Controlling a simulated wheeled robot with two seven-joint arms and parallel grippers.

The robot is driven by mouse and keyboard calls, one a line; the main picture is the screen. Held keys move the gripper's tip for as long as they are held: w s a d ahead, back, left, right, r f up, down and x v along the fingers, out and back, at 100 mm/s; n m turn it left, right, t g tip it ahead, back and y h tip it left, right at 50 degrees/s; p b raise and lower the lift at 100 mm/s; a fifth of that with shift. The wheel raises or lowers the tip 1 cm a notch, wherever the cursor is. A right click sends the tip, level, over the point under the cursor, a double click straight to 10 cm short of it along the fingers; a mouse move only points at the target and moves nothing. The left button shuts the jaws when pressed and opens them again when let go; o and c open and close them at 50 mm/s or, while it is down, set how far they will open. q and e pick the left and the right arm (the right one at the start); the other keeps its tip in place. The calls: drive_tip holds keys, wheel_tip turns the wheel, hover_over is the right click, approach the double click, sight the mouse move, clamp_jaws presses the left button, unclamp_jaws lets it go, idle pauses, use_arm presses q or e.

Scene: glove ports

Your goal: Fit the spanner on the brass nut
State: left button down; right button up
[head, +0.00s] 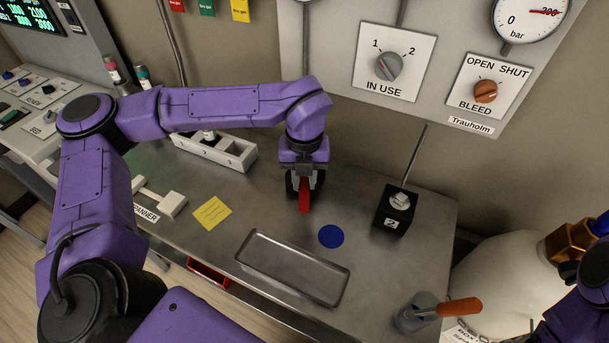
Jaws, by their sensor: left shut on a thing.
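My left gripper (304,185) is over the middle of the metal bench, pointing down. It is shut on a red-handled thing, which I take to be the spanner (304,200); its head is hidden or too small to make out. A white rest (172,204) stands by a label partly reading "SPANNER" at the bench's left, with no spanner seen on it. The brass nut (570,243) is at the far right, on the cream cylinder's (510,275) top, well apart from the left gripper. Part of my right arm shows at the lower right edge; its gripper is out of view.
A black block marked 2 (392,212), a blue disc (331,236), an empty metal tray (292,268) and a yellow note (211,213) lie on the bench. A cup with an orange-handled tool (460,308) stands near the cylinder. A gauge panel (440,50) overhangs behind.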

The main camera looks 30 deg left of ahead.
use_arm(q)
drive_tip(key=shift+f+b, duration=0.55)
drive_tip(key=shift+f, duration=0.4)
drive_tip(key=shift+s, duration=0.1)
